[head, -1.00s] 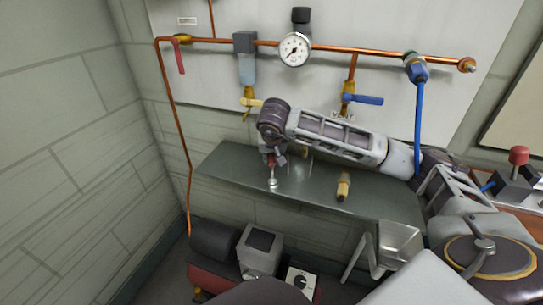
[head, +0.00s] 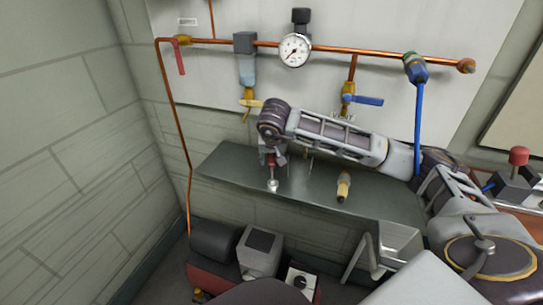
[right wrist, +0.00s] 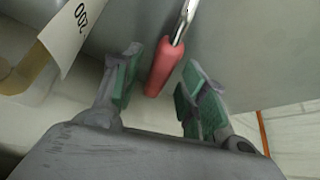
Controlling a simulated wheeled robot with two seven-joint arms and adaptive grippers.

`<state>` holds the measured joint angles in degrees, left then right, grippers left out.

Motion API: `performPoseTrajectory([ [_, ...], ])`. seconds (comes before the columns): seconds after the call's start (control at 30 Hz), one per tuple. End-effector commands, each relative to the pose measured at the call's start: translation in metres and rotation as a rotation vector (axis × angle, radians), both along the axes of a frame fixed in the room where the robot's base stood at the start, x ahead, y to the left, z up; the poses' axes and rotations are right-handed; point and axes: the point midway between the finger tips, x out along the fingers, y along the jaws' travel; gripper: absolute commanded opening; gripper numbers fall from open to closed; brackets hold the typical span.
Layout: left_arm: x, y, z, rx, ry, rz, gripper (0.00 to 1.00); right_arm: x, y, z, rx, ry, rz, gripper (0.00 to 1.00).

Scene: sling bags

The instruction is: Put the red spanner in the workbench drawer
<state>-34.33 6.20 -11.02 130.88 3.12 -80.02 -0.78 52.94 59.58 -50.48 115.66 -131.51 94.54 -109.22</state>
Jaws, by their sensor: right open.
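The red spanner (right wrist: 166,62) has a red handle and a shiny metal end. In the right wrist view its handle end lies between the two spread fingers of my right gripper (right wrist: 152,92), with a gap on both sides. In the head view my right gripper (head: 270,158) is over the left part of a dark shelf (head: 225,165). The spanner's metal end (head: 273,186) shows just below it, and the gripper hides most of the handle. My left gripper is out of view. I cannot make out the workbench drawer.
A yellow-and-dark fitting (head: 343,187) stands on the shelf. Copper pipes (head: 385,53), a gauge (head: 295,50) and a blue hose (head: 418,125) are on the wall behind. A wooden surface with a red-knobbed device (head: 517,170) is at the right. Machines (head: 258,250) stand below the shelf.

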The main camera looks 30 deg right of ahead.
Motion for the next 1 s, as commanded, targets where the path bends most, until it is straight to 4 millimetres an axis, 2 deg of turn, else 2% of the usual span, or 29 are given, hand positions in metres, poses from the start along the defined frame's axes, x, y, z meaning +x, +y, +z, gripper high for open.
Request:
performPoseTrajectory([
  [0.7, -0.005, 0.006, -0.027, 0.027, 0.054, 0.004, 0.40, -0.041, 0.021, 0.085, 0.001, -0.003, 0.001, 0.43],
  [1.0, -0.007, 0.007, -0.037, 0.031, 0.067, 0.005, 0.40, -0.051, 0.026, 0.104, 0.000, 0.000, 0.000, 0.43],
])
